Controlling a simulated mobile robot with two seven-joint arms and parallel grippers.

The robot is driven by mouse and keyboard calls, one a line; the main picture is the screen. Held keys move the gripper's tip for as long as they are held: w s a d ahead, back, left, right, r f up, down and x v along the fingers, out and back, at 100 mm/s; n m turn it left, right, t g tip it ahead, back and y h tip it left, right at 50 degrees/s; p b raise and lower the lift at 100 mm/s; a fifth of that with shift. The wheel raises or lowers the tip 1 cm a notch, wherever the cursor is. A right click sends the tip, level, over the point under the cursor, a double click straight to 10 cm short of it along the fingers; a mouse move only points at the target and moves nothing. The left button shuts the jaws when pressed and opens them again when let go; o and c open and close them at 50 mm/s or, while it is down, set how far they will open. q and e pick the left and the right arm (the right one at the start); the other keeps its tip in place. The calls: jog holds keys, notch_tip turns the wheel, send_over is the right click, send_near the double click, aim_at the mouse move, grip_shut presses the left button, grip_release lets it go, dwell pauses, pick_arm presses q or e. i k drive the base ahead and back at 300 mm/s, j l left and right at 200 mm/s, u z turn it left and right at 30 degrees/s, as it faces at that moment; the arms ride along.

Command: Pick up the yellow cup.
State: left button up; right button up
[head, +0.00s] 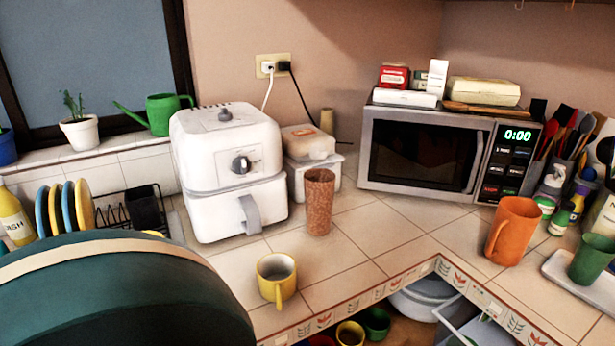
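The yellow cup (277,281) stands upright on the tiled counter (341,249), close to the counter's front edge. Its open top faces up and its handle points toward me. The cup is fully visible and nothing touches it. Neither of my grippers shows in the head view.
A brown tumbler (319,203) stands behind the cup, and a white air fryer (229,172) behind it to the left. An orange mug (513,232) stands at right before the microwave (425,152). A large dark green rounded shape fills the lower left. Tiles right of the cup are clear.

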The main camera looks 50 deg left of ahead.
aim_at(275, 272)
jog(key=u, duration=1.8)
jog(key=l+z, duration=0.1)
jog(key=z, duration=0.2)
